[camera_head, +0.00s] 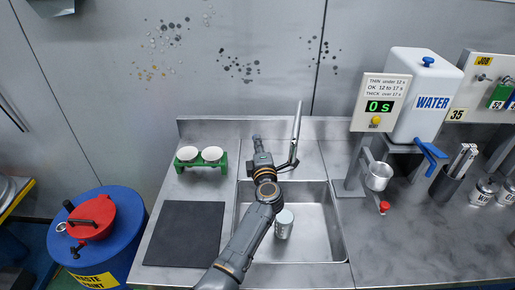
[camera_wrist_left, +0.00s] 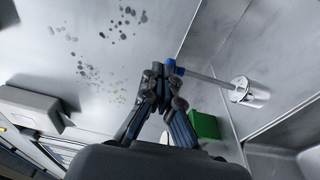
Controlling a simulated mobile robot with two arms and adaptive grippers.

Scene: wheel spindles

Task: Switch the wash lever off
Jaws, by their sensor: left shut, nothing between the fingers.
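The wash lever (camera_wrist_left: 208,78) shows in the left wrist view as a thin rod with a blue tip, running out from a shiny metal cylinder (camera_wrist_left: 258,96). My left gripper (camera_wrist_left: 160,80) is shut and empty, its fingertips close beside the blue tip; I cannot tell if they touch. In the head view my left gripper (camera_head: 257,141) is over the back of the sink, left of a tall metal tap (camera_head: 297,125). The lever itself is not clear in the head view, perhaps hidden by the gripper. My right gripper is out of view.
A sink (camera_head: 318,235) holds a pale cup (camera_head: 284,224) beneath my left arm. A green holder (camera_head: 223,164) with two white cups stands left of the gripper, and a dark mat (camera_head: 185,232) lies in front of it. A timer (camera_head: 380,102) and water tank (camera_head: 424,95) stand at right.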

